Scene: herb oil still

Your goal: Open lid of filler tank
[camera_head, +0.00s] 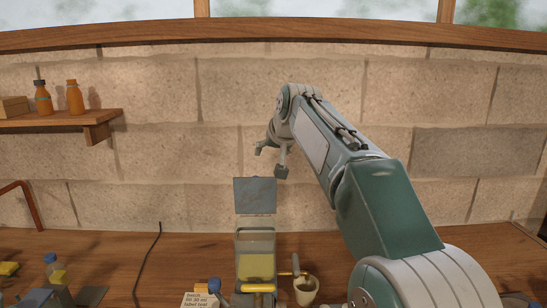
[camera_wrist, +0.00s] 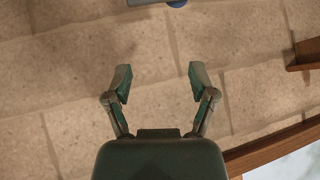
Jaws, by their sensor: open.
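The filler tank (camera_head: 256,264) is a clear box with yellow liquid in its lower part, on the wooden bench. Its grey-blue square lid (camera_head: 255,196) stands upright above the tank's back edge, its flat face toward the head camera, so the tank's top is uncovered. My gripper (camera_head: 270,162) is open and empty, above and slightly right of the lid, apart from it. In the wrist view my gripper (camera_wrist: 160,75) has its two fingers spread before the bare wall. A grey edge with a blue knob (camera_wrist: 176,3), likely the lid, shows at that view's top.
A brass-coloured tap (camera_head: 258,288) is at the tank's front. A wall shelf (camera_head: 75,122) with orange bottles is at the left. The block wall (camera_head: 390,90) is close behind my gripper.

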